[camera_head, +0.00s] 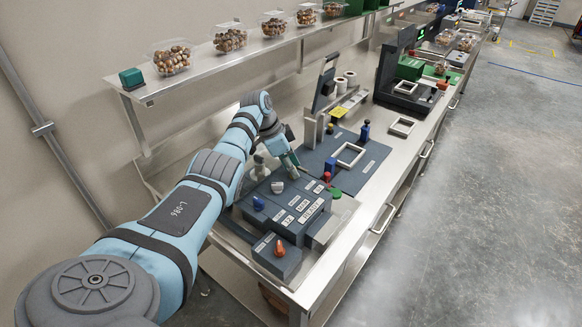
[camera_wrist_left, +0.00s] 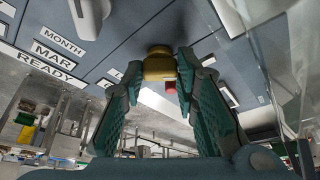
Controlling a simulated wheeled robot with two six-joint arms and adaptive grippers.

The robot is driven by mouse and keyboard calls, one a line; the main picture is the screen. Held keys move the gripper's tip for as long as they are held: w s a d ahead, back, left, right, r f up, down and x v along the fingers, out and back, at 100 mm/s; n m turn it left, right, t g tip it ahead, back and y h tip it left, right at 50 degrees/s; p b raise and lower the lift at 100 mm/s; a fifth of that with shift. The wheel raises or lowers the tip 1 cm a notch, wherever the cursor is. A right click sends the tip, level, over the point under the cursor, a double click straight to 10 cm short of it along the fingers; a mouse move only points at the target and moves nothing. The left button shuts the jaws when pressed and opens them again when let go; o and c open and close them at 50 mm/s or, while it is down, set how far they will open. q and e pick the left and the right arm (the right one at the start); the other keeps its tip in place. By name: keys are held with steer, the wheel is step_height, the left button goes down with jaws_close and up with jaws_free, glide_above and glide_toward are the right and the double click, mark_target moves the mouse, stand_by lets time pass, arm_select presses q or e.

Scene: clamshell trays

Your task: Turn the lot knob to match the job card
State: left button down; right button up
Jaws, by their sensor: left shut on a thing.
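The lot knob (camera_wrist_left: 160,66) is yellow and sits between my left fingertips in the left wrist view, with a partly covered label beside it. My left gripper (camera_wrist_left: 157,80) is shut on it, one green ribbed finger on each side. In the head view my left gripper (camera_head: 293,168) reaches down onto the dark grey control box (camera_head: 287,203) and hides the knob. A white knob (camera_head: 277,187) and a blue knob (camera_head: 258,203) stand nearer on the same box. Its display plates include MAR and READY. I cannot make out a job card. My right gripper is out of view.
An orange knob (camera_head: 280,248) sits on a small box at the near end. A red button (camera_head: 327,176) and a green button (camera_head: 335,193) are right of the gripper. A white frame (camera_head: 350,155) lies beyond. Filled clamshells (camera_head: 172,60) line the shelf above.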

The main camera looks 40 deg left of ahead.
arm_select(q)
steer(key=c, duration=1.2)
jaws_free()
steer(key=shift+w+d, duration=0.1)
steer(key=shift+c, duration=0.2)
steer(key=v, duration=1.2)
steer(key=shift+f, duration=0.1)
